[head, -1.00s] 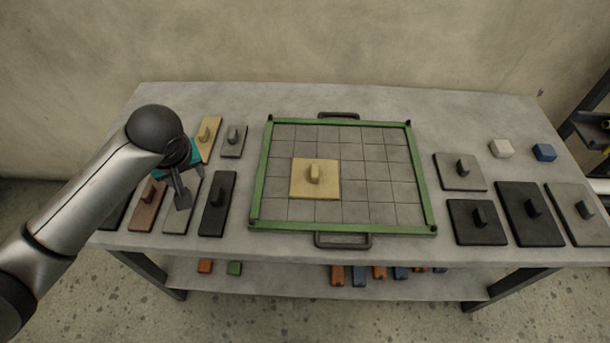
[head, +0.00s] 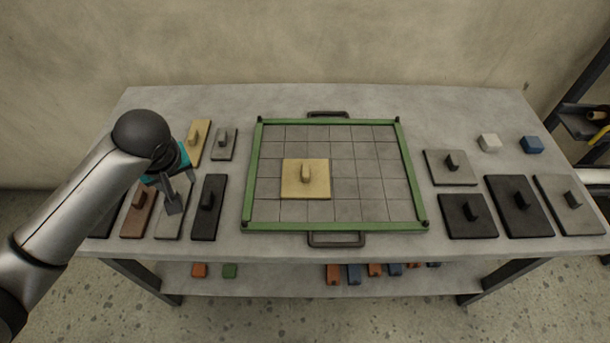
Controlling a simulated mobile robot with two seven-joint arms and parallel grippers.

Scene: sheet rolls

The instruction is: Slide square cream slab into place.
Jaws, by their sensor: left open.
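The square cream slab (head: 318,189) lies flat inside the green-framed tray (head: 249,190), left of the tray's middle and toward its front half. A small upright cream knob stands on the slab. Bare gridded cells show on all sides of it. My left gripper (head: 172,205) is open over the slabs at the left of the table, well away from the cream slab, close to a grey slab with a knob. My right gripper is not in view.
Dark, brown, grey and tan knobbed slabs lie left of the tray. Small coloured blocks sit on the lower shelf.

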